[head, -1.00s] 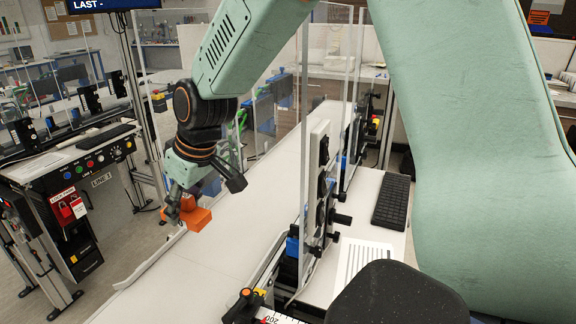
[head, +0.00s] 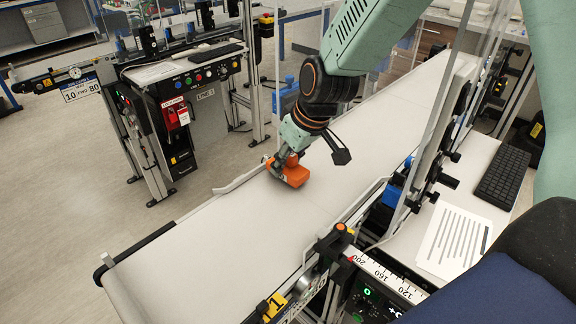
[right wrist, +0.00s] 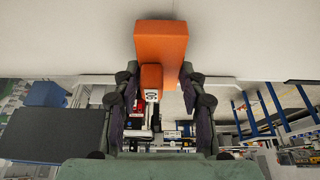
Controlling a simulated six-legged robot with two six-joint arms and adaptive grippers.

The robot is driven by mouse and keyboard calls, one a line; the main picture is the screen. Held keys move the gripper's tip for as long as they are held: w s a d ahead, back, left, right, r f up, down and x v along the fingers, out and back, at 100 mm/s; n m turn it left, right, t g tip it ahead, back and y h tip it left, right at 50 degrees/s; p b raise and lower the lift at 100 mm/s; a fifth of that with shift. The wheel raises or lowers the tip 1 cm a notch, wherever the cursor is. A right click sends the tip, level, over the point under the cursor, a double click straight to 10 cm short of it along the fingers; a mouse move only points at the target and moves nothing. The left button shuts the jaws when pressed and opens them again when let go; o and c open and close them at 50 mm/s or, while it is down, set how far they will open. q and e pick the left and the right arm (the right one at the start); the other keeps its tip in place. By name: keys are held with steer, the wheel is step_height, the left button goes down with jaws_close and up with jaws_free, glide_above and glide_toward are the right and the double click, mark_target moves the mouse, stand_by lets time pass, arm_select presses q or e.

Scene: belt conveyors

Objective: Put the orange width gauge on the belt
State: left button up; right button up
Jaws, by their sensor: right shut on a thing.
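The orange width gauge (head: 296,176) is a block with a smaller part on it. My right gripper (head: 285,162) is shut on it, over the white belt (head: 235,232) near the belt's left side rail. I cannot tell from the head view whether the gauge touches the belt. In the right wrist view the gauge (right wrist: 161,42) reaches out past the two dark fingers of my right gripper (right wrist: 157,88), with its smaller part between them. The pale belt surface lies behind it. My left gripper is not in view.
A clear guard panel (head: 430,135) and dark fittings stand along the belt's right side. A ruler scale (head: 385,276) is at the near right. A control console (head: 185,85) stands to the left. The near stretch of belt is bare.

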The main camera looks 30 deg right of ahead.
steer(key=shift+s+d+f, duration=0.1)
steer(key=shift+s+f, duration=0.15)
steer(key=shift+f, duration=0.45)
steer(key=shift+s+r, duration=0.15)
steer(key=shift+s, duration=0.05)
steer(key=shift+w+a, duration=0.25)
steer(key=o, duration=0.9)
steer(key=shift+w+f, duration=0.15)
steer(key=shift+f, duration=0.15)
steer(key=shift+o, duration=1.4)
steer(key=shift+d, duration=0.15)
steer(key=shift+o, duration=0.7)
steer(key=shift+s+r, duration=0.15)
steer(key=shift+s, duration=0.15)
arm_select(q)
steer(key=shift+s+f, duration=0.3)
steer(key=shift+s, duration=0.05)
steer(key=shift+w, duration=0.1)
arm_select(e)
steer(key=shift+w, duration=0.1)
